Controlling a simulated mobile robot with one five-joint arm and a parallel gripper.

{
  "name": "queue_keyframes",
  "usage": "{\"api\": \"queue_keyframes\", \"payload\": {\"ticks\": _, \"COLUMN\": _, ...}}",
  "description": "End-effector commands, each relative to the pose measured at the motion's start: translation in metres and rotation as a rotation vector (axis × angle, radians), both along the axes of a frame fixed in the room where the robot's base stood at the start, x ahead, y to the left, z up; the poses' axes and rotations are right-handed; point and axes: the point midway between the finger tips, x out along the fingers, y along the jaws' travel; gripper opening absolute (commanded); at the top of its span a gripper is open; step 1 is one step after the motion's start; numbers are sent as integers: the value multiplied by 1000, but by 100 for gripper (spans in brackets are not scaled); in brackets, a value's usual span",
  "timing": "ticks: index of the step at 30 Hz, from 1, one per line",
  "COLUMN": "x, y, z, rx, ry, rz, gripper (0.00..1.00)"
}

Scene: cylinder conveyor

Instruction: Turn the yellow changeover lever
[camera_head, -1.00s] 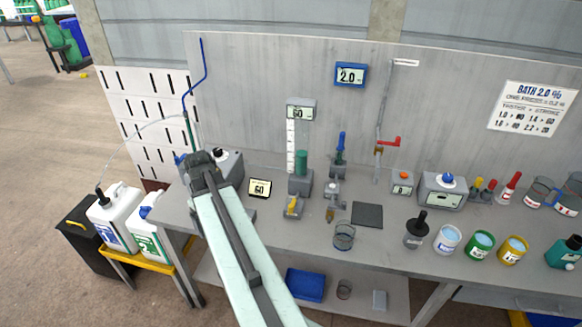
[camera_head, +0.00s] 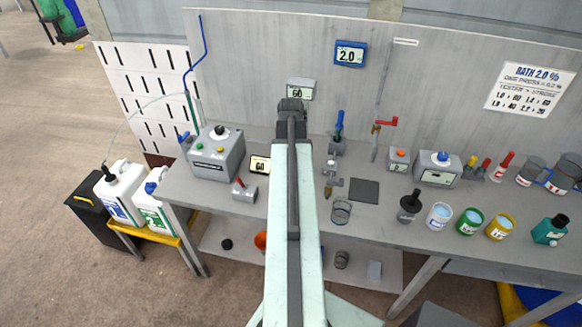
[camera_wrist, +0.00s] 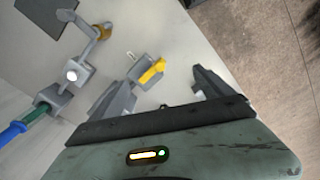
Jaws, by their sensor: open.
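The yellow changeover lever (camera_wrist: 153,71) sits on a small grey body on the bench, in the wrist view. It lies between and ahead of my two fingertips, and no finger visibly touches it. My gripper (camera_wrist: 168,84) is open and empty, with one finger on each side of the lever. In the head view my gripper end (camera_head: 291,106) is in front of the back panel, below the grey 60 display. My arm hides the lever in that view.
A valve with a blue handle (camera_head: 339,124) stands right of my arm, and a grey valve with a red handle (camera_head: 244,191) stands left. A glass beaker (camera_head: 341,211) and dark pad (camera_head: 364,190) are to the right. A grey control box (camera_head: 215,155) stands at left.

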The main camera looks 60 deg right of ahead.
Motion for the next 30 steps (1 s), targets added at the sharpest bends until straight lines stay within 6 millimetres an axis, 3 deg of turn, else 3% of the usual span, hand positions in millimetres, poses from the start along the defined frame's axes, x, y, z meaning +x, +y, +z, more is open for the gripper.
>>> {"api": "queue_keyframes", "payload": {"ticks": 1, "x": 0, "y": 0, "z": -14, "rx": 0, "ry": 0, "rz": 0, "gripper": 91}}
{"api": "queue_keyframes", "payload": {"ticks": 15, "x": 0, "y": 0, "z": -78, "rx": 0, "ry": 0, "rz": -1, "gripper": 91}}
{"api": "queue_keyframes", "payload": {"ticks": 27, "x": -1, "y": 0, "z": -84, "rx": 0, "ry": 0, "rz": -2, "gripper": 91}}
{"api": "queue_keyframes", "payload": {"ticks": 28, "x": -1, "y": 0, "z": -84, "rx": 0, "ry": 0, "rz": -2, "gripper": 88}}
{"api": "queue_keyframes", "payload": {"ticks": 30, "x": -1, "y": 0, "z": -84, "rx": 0, "ry": 0, "rz": -2, "gripper": 69}}
